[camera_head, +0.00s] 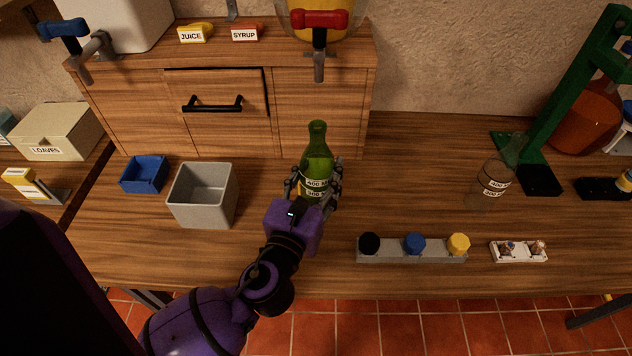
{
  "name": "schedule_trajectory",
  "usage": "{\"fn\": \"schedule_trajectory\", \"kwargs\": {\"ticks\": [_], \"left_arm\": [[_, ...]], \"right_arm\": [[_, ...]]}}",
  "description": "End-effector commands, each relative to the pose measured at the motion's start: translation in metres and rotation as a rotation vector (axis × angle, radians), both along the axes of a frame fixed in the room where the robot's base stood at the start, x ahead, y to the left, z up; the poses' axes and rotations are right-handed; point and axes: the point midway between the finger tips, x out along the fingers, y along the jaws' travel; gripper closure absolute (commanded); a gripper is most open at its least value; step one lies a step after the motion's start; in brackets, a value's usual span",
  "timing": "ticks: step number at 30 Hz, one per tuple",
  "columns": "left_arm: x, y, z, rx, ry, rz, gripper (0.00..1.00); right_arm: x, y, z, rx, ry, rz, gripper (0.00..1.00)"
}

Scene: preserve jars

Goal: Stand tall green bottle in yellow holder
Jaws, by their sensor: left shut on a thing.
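The tall green bottle (317,160) stands upright near the middle of the table, with a white label low on its side. My left gripper (313,185) is shut around its lower part from the front. The fingers and wrist hide the bottle's base, so I cannot tell whether it touches the table. I cannot make out a yellow bottle holder for certain. A yellow-topped piece (20,180) with a label lies at the far left, and a yellow item (625,180) shows at the right edge. My right gripper is not in view.
A grey bin (202,200) and blue tray (143,174) stand left of the bottle. A grey strip (413,257) with black, blue and yellow caps lies front right. Dispenser taps overhang the wooden cabinet (320,110) behind.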

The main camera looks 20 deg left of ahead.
Motion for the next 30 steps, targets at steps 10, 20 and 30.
{"fn": "schedule_trajectory", "kwargs": {"ticks": [10, 20, 30], "left_arm": [[0.027, 0.008, 0.005, 0.002, -0.009, 0.0, 0.95], [0.052, 0.014, 0.005, 0.002, -0.008, -0.001, 0.95], [0.077, 0.022, 0.004, 0.001, -0.007, 0.0, 0.95]], "right_arm": [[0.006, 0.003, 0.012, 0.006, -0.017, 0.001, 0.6], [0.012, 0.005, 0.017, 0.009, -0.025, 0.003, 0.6], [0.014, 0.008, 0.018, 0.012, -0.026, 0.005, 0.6]]}}
